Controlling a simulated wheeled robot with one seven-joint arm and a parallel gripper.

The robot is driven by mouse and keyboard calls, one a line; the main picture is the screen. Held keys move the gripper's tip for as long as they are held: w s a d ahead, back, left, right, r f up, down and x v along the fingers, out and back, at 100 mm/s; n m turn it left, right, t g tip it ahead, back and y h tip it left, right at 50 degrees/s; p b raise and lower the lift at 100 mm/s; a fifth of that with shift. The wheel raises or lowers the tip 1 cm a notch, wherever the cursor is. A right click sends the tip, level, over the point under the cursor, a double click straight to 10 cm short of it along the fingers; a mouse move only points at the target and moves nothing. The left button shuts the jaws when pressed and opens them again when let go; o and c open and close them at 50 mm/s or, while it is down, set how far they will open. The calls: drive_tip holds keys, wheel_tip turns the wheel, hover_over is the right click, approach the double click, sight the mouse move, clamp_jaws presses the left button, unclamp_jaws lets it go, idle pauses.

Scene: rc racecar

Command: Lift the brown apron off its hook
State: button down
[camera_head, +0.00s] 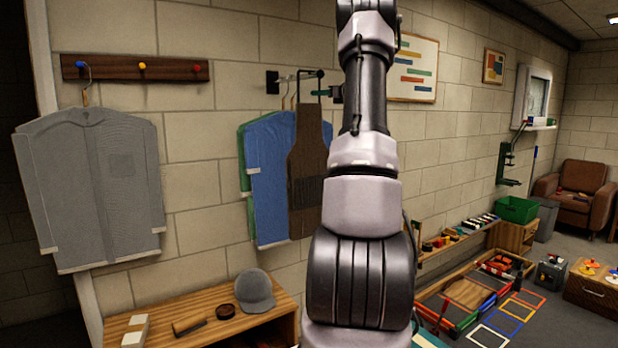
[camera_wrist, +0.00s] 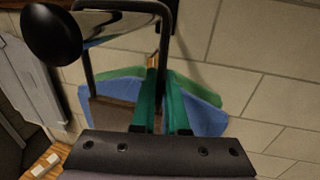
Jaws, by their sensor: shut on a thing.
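The brown apron (camera_head: 306,172) hangs in front of the blue and green shirts at the wall rail, its dark neck loop (camera_head: 298,86) still over the rail. In the wrist view the loop (camera_wrist: 165,35) runs down to my teal fingers, and part of the apron (camera_wrist: 108,113) shows behind to the left. My gripper (camera_head: 316,93) is at the right side of the loop and shut on it; the fingers also show in the wrist view (camera_wrist: 160,85). The rail's round black end (camera_wrist: 52,30) is close at upper left. The exact grip contact is partly hidden.
The blue shirt (camera_head: 268,180) hangs just left of the apron, overlapping the green shirt (camera_head: 243,155). A grey shirt (camera_head: 90,180) hangs from a peg board (camera_head: 108,69) further left. A wooden bench (camera_head: 180,334) with a cap (camera_head: 255,291) stands below. Bare wall is at right.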

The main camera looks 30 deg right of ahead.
drive_tip(key=shift+r, duration=0.15)
drive_tip(key=shift+s+r, duration=0.25)
drive_tip(key=shift+r, duration=0.3)
wheel_tip(320, 180, up, 6)
drive_tip(key=shift+f, duration=0.15)
drive_tip(key=s+r, duration=0.2)
drive_tip(key=s, duration=1.7)
drive_tip(key=shift+s+r, duration=0.25)
drive_tip(key=shift+r, duration=0.15)
drive_tip(key=s, duration=0.9)
idle(0.8)
idle(0.6)
